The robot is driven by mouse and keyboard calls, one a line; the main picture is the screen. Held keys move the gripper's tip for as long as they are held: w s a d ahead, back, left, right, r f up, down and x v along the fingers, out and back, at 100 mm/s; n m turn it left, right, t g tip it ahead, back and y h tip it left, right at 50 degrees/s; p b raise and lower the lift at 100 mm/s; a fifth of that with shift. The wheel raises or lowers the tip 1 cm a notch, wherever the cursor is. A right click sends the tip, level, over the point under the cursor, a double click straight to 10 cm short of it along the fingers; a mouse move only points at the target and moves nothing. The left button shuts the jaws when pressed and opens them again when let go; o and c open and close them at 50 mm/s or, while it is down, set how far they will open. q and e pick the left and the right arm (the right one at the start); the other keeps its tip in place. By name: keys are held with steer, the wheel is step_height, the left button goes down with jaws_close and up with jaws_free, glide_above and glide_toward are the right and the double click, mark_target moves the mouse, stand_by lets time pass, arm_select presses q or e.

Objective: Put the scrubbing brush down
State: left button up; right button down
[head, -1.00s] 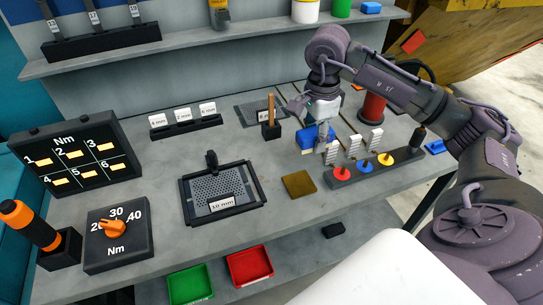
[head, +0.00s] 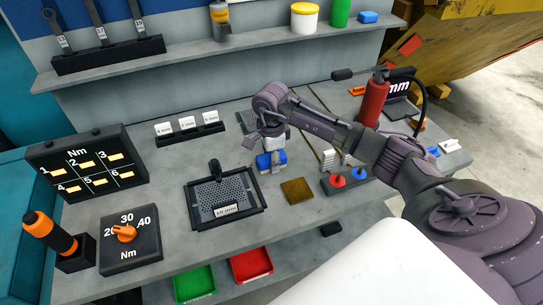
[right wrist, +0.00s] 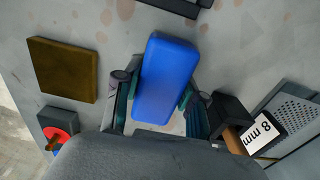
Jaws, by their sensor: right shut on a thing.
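The scrubbing brush (head: 271,162) shows as a blue block with a pale part. My right gripper (head: 271,153) is shut on it, above the grey bench just behind the brown square pad (head: 297,191). In the right wrist view the brush's blue top (right wrist: 167,75) lies between the two fingers (right wrist: 160,105). Its underside is hidden there, and I cannot tell whether it touches the bench. My left gripper is not in view.
A framed perforated tray (head: 222,193) is left of the brush. A black holder (right wrist: 230,112) and an 8 mm label (right wrist: 263,131) are close by the right finger. The rack with red and blue discs (head: 342,183) is at the right. Bare bench lies around the pad.

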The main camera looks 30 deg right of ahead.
steer(key=shift+f, duration=0.1)
steer(key=shift+f+b, duration=0.15)
steer(key=shift+b, duration=0.15)
steer(key=c, duration=0.7)
jaws_free()
steer(key=shift+r, duration=0.2)
steer(key=shift+r, duration=0.15)
step_height(320, 180, up, 11)
steer(key=b, duration=0.3)
steer(key=shift+w+f+b, duration=0.1)
steer(key=shift+f+b, duration=0.1)
steer(key=shift+b, duration=0.1)
steer(key=shift+r, duration=0.6)
